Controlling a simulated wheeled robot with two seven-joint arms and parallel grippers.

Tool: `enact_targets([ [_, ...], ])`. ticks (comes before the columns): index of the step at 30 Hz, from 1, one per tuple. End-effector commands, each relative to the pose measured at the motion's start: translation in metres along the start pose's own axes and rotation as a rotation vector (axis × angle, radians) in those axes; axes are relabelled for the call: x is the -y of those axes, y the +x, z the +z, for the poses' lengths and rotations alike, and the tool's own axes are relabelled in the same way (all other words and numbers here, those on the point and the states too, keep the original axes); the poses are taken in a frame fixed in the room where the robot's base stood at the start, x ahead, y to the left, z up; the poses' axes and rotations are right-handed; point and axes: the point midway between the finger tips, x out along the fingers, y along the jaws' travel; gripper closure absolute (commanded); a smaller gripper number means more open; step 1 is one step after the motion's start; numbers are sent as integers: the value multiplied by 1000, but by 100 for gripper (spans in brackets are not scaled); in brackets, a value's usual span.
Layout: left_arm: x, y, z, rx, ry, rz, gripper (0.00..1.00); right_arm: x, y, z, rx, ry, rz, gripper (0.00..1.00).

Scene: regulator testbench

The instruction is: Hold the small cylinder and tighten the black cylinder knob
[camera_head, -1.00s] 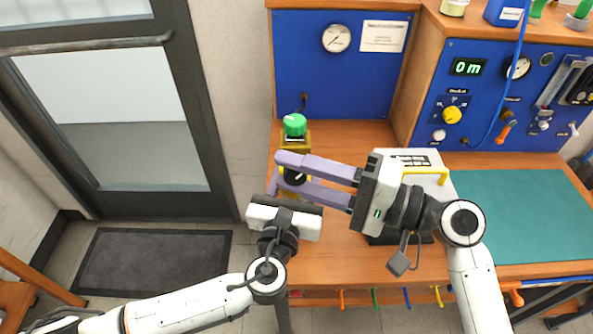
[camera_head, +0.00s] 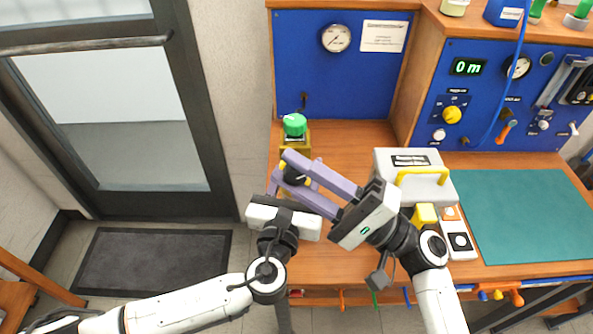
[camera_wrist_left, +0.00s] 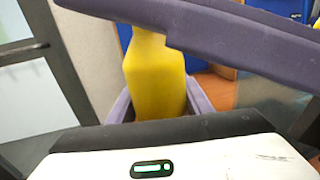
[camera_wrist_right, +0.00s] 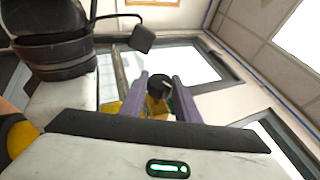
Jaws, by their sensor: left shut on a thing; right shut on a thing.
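The black cylinder knob (camera_head: 294,174) sits at the near end of a yellow cylinder body at the table's left side. My right gripper (camera_head: 283,165) reaches in from the right and is shut on the knob. In the right wrist view the knob (camera_wrist_right: 158,84) shows between the purple fingertips. My left gripper (camera_head: 294,182) comes from below and is shut on the yellow cylinder (camera_wrist_left: 155,80), which shows between its fingers in the left wrist view. In the head view the fingers of both grippers cross close together and hide most of the yellow cylinder.
A green-topped fitting (camera_head: 294,125) stands just behind the grippers. A grey case with a yellow handle (camera_head: 422,176) and a small white device (camera_head: 458,241) are to the right, beside a green mat (camera_head: 520,215). A blue gauge panel (camera_head: 338,80) rises behind.

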Motion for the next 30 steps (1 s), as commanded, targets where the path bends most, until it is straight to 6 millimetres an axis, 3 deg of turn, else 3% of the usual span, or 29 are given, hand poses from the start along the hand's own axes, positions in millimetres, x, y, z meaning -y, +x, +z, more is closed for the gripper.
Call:
enact_targets([
  [4,0,0,-1,-2,1,1,100,0,0,1,4,-1,2,94],
  [5,0,0,-1,-2,1,1,100,0,0,1,4,-1,2,70],
  [8,0,0,-1,-2,1,1,100,0,0,1,4,-1,3,53],
  [20,0,0,-1,-2,0,1,100,-1,-7,0,0,-1,5,52],
  [30,0,0,-1,-2,0,1,100,-1,-74,0,-1,0,6,52],
])
